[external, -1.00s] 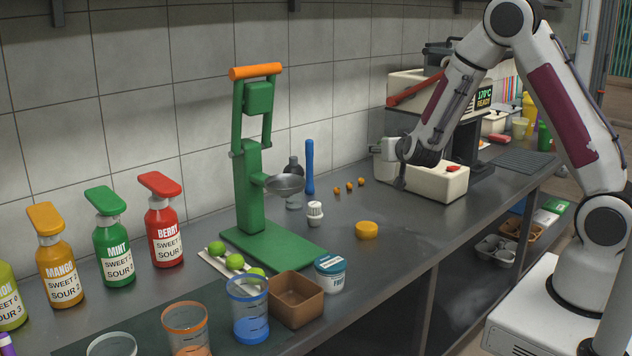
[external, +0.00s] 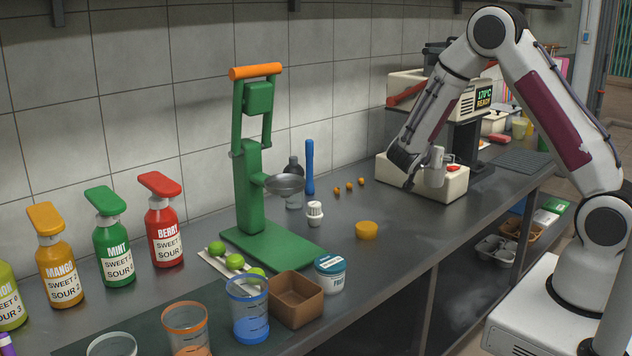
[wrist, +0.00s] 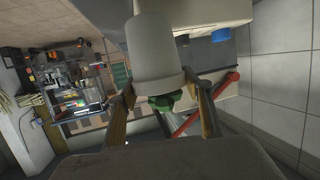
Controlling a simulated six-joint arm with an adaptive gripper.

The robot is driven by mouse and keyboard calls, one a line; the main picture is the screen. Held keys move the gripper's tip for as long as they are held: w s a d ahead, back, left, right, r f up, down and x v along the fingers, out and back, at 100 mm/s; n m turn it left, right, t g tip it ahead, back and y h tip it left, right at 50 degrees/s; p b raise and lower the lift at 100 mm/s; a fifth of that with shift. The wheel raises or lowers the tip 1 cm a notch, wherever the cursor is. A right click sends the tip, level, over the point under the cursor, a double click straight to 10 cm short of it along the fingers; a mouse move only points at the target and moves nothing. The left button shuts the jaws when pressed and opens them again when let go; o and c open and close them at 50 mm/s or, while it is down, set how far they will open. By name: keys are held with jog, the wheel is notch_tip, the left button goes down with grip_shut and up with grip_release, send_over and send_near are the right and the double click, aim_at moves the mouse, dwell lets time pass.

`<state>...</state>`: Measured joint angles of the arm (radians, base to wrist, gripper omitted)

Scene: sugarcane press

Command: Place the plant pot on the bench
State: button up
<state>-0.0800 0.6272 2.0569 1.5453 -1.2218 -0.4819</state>
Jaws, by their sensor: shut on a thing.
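A light grey, cup-like plant pot (external: 436,170) is held at the end of my arm. In the external view it is in front of the white appliance with a red button. My gripper (external: 423,166) is shut on it, with the pot to the right of the wrist. In the wrist view the pot (wrist: 155,48) fills the top middle, with green foliage (wrist: 163,102) at its near end between the fingers. The grey bench (external: 385,240) runs below, and the pot appears above it. The exact gap is unclear.
The white appliance (external: 455,187) is close behind the pot. Small orange balls (external: 349,188), a yellow disc (external: 366,230) and the green press (external: 256,215) stand to the left. Bench between the yellow disc and the appliance is clear.

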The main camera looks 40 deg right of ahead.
aim_at(438, 178)
jog(key=shift+s+d+m+g, duration=0.25)
jog(key=shift+s+m+g, duration=0.2)
jog(key=shift+s, duration=0.55)
jog(key=shift+f, duration=3.1)
jog(key=shift+f, duration=1.85)
jog(key=shift+f, duration=0.1)
jog(key=o, duration=1.5)
jog(key=shift+f, duration=0.1)
jog(key=shift+c, duration=0.2)
